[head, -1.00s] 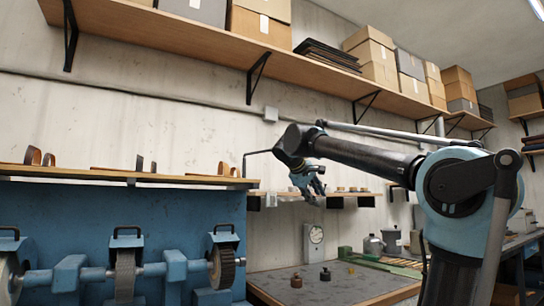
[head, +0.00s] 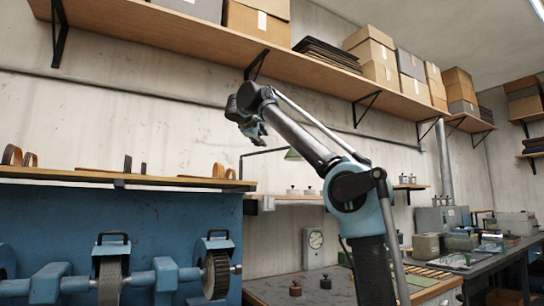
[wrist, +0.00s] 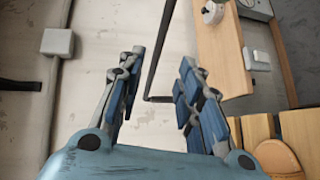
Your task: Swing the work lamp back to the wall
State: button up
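The work lamp shows in the head view as a thin black bent arm (head: 262,153) with a pale green shade (head: 293,154) at its right end, partly hidden behind my arm. It stands out over the small wall shelf. My gripper (head: 256,130) is raised just above the left part of the lamp arm. In the wrist view my gripper (wrist: 160,58) is open, its two blue fingers apart. The black lamp arm (wrist: 163,45) shows in the gap between them, bent at its lower end. I cannot tell whether a finger touches it. The shade is not seen there.
A long shelf with boxes (head: 379,56) runs above my arm. A blue grinding machine (head: 160,275) stands at left below a ledge with sandal parts (head: 80,174). The small wooden shelf (wrist: 222,50) and a wall box (wrist: 57,42) flank my gripper in the wrist view.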

aim_at(271, 150)
jog(key=x, duration=1.5)
jog(key=shift+f, duration=0.15)
jog(key=shift+c, duration=0.5)
grip_shut()
